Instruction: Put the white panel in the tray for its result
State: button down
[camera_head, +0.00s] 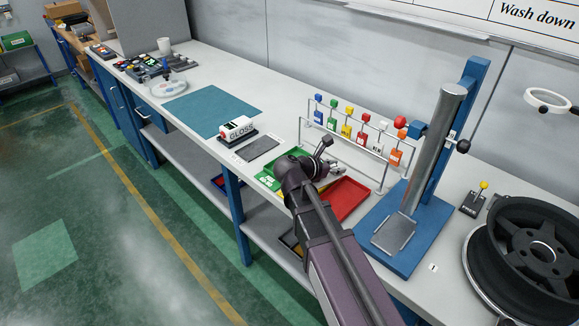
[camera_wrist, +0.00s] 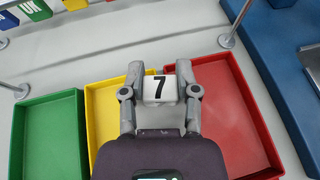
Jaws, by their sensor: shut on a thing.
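The white panel (camera_wrist: 158,90) is a small plate marked with a black 7. My gripper (camera_wrist: 161,85) is shut on it, with one finger at each side. In the wrist view the panel is over the upper part of the border between the yellow tray (camera_wrist: 103,108) and the red tray (camera_wrist: 232,120). The green tray (camera_wrist: 45,140) is at the left. In the head view my gripper (camera_head: 326,166) is above the trays, between the green tray (camera_head: 284,163) and the red tray (camera_head: 349,196). I cannot tell the panel's height above the trays.
A GLOSS device (camera_head: 238,130) stands left of the trays, beside a dark plate (camera_head: 257,148). A wire rack (camera_head: 340,147) with coloured tags stands behind the trays. A blue stand (camera_head: 420,228) with a slanted metal tube is at the right. The teal mat (camera_head: 211,112) is mostly clear.

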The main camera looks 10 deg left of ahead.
jog(key=s+a+n, duration=0.1)
jog(key=a, duration=0.5)
jog(key=s+a+t+y, duration=0.1)
jog(key=a, duration=0.5)
jog(key=s+a+n+t+y, duration=0.1)
jog(key=a, duration=0.5)
jog(key=shift+s+a+r+n, duration=0.1)
jog(key=shift+a+r+n, duration=0.1)
jog(key=shift+a+n, duration=0.15)
jog(key=b, duration=0.1)
send_near(306, 152)
jog(key=w+d, duration=0.2)
jog(key=w+d+r, duration=0.1)
jog(key=w, duration=0.1)
jog(key=shift+w+d, duration=0.1)
jog(key=shift+d, duration=0.3)
jog(key=shift+w+d+f, duration=0.1)
jog(key=shift+w+d, duration=0.15)
jog(key=shift+w, duration=0.3)
notch_tip(306, 152, down, 4)
jog(key=b, duration=0.3)
jog(key=shift+r+b, duration=0.25)
jog(key=shift+b, duration=0.1)
jog(key=shift+f, duration=0.15)
jog(key=shift+c, duration=1.8)
grip_release()
